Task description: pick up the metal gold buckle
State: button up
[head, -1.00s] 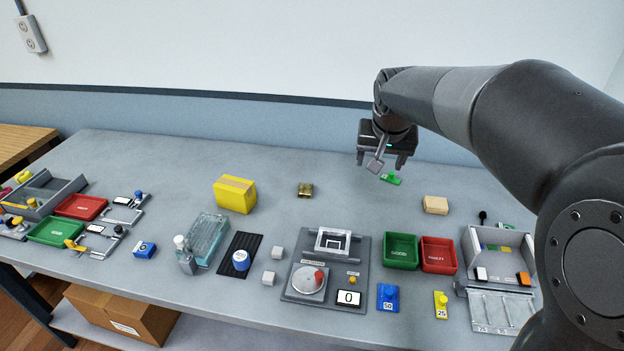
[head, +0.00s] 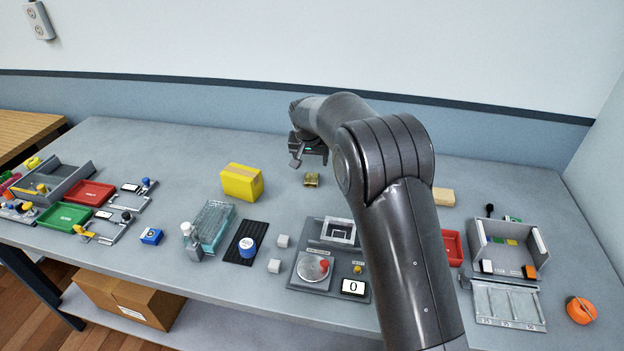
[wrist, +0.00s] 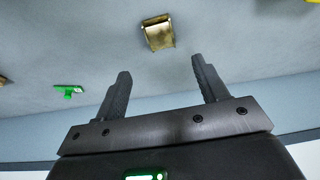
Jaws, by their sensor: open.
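The metal gold buckle (head: 312,180) lies on the grey table, right of the yellow box in the head view. It also shows in the wrist view (wrist: 158,32), beyond my fingertips and near the top of the picture. My gripper (head: 308,161) is above the table just behind the buckle in the head view, open and empty. In the wrist view its two fingers (wrist: 160,66) stand apart, with the buckle roughly in line with the gap and not touching either finger.
A yellow box (head: 242,182) stands left of the buckle. A grey scale device (head: 330,262) is in front of it. A small green object (wrist: 68,91) lies left in the wrist view. My arm hides part of the table's right side. The table around the buckle is clear.

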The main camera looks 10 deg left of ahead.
aim_at(312, 175)
jog(key=x, duration=1)
jog(key=shift+a, duration=0.1)
jog(key=shift+s+r, duration=0.1)
jog(key=c, duration=1.1)
jog(key=shift+r, duration=0.15)
